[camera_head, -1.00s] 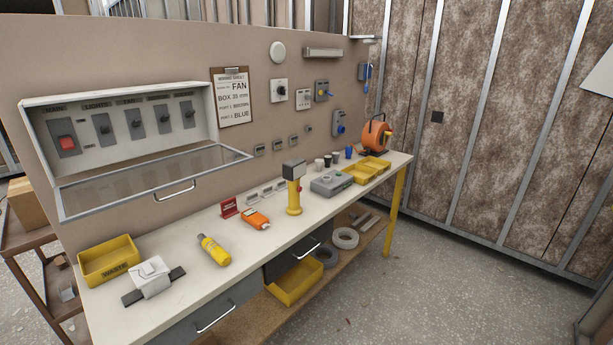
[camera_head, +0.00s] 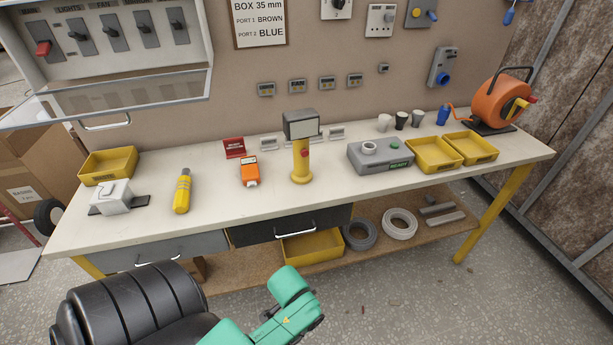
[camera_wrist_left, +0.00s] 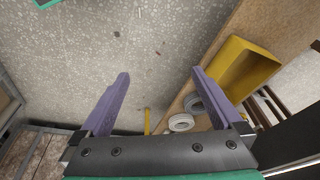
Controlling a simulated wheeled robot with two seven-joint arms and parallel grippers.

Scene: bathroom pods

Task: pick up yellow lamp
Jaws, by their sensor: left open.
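A yellow lamp (camera_head: 302,160) with a grey box-shaped head and a red button stands upright on the white workbench, near the middle. A slim yellow device (camera_head: 182,192) with a grey top lies further left, and I cannot tell what it is. My black and teal arm reaches in at the bottom of the head view, in front of the bench and apart from the lamp. In the left wrist view my left gripper (camera_wrist_left: 160,73) has its purple fingers wide apart with nothing between them. The lamp is not in that view. My right gripper is not in view.
The workbench (camera_head: 260,206) also holds an orange meter (camera_head: 249,171), a grey box with buttons (camera_head: 381,155), yellow trays (camera_head: 434,153) and an orange cable reel (camera_head: 501,103). Below are a dark drawer (camera_head: 290,226), a yellow bin (camera_head: 312,247) and cable coils (camera_head: 399,223).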

